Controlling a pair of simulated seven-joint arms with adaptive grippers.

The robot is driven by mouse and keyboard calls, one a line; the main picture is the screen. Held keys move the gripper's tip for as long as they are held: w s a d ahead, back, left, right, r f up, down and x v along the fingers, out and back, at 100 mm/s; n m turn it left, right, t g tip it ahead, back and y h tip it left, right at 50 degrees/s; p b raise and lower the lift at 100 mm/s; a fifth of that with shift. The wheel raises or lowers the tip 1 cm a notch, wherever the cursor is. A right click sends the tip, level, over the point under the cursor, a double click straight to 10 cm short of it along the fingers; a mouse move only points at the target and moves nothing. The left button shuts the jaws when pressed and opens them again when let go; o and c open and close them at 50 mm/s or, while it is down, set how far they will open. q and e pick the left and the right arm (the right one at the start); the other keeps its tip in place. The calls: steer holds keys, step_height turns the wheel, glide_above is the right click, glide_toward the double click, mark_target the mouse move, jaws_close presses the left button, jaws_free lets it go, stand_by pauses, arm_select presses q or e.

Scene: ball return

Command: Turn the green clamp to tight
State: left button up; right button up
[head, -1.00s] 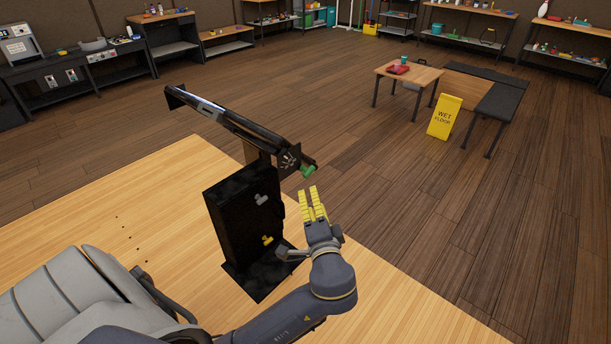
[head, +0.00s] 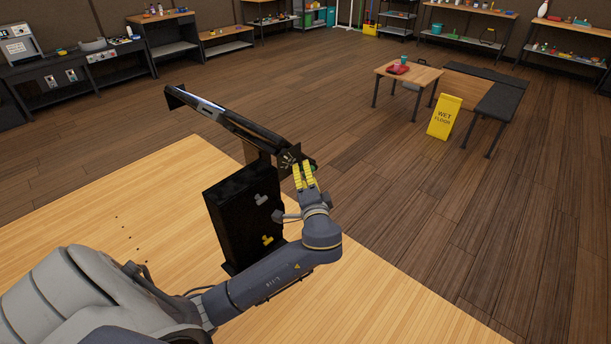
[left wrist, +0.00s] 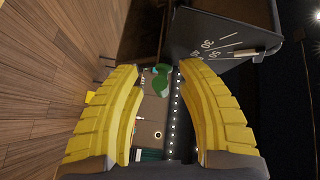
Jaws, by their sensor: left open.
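The green clamp (left wrist: 160,80) shows in the left wrist view, between and beyond my open yellow fingertips. No contact with it is visible there. In the head view only a small part of the clamp (head: 314,166) shows at the near right end of the black rail, mostly hidden behind my fingers. My left gripper (head: 303,172) is open and empty just in front of the clamp. A dark plate (left wrist: 228,35) with white scale marks and numbers is beside the clamp. The clamp's turn position is not clear. My right gripper is not in view.
The long black rail (head: 225,120) stands on a black cabinet (head: 243,215) with grey and yellow knobs, on a light wood floor area (head: 120,215). A yellow wet floor sign (head: 445,118) and a small table (head: 410,75) stand farther off. The floor to the right is clear.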

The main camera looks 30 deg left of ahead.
arm_select(q)
jaws_close()
stand_by(0.6)
steer(key=shift+r+m+g+h, duration=0.2)
steer(key=shift+m+g+h, duration=0.3)
steer(key=shift+m+g, duration=0.45)
jaws_free()
